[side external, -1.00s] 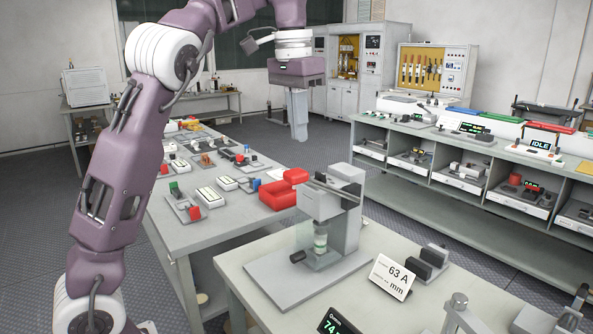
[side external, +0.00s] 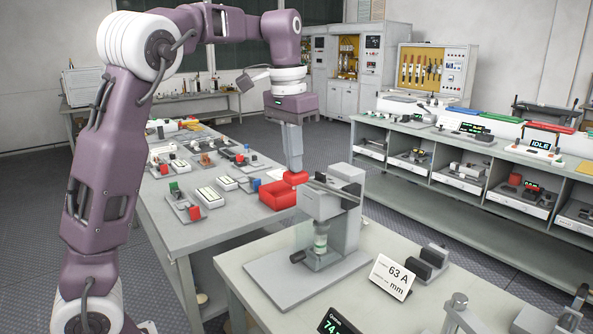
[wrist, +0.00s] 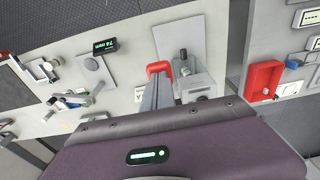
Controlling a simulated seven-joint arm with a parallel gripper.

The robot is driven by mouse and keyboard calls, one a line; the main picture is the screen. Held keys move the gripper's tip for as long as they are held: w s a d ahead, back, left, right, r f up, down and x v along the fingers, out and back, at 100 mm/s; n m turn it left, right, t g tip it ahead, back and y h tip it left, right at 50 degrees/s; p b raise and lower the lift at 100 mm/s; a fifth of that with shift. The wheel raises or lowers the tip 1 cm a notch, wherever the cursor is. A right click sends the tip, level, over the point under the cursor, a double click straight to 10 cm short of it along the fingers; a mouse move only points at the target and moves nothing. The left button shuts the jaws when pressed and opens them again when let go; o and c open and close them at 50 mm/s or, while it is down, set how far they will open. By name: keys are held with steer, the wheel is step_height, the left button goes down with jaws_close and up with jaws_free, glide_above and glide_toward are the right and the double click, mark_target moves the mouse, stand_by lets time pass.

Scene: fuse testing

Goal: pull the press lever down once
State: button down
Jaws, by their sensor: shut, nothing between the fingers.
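The press (side external: 335,205) is a grey upright block on a flat base plate (side external: 290,280), with a clear cylinder under its head. Its lever ends in a red knob (side external: 295,178) at the upper left of the head. The red knob also shows in the wrist view (wrist: 159,67), at the finger ends. My gripper (side external: 295,168) is shut and empty, pointing straight down, with its tips at the top of the knob. I cannot tell whether they touch it. The knob stands high, level with the press head.
A red open tray (side external: 273,197) sits on the left bench, behind the press. A 63 A card (side external: 393,277) and a dark block (side external: 428,264) stand right of the press. A display (side external: 338,322) is at the front edge. Fuses and fixtures cover the left bench.

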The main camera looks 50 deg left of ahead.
steer(key=shift+s+f, duration=1.35)
steer(key=shift+f, duration=4.8)
steer(key=shift+w+r, duration=0.45)
steer(key=shift+r, duration=1.65)
steer(key=shift+w+r, duration=0.5)
steer(key=shift+r, duration=1.55)
steer(key=shift+w+r, duration=0.45)
steer(key=shift+r, duration=1.65)
steer(key=shift+w+r, duration=0.1)
steer(key=shift+r, duration=0.2)
steer(key=r, duration=0.3)
steer(key=w+r, duration=0.1)
steer(key=r, duration=0.1)
steer(key=shift+r, duration=0.65)
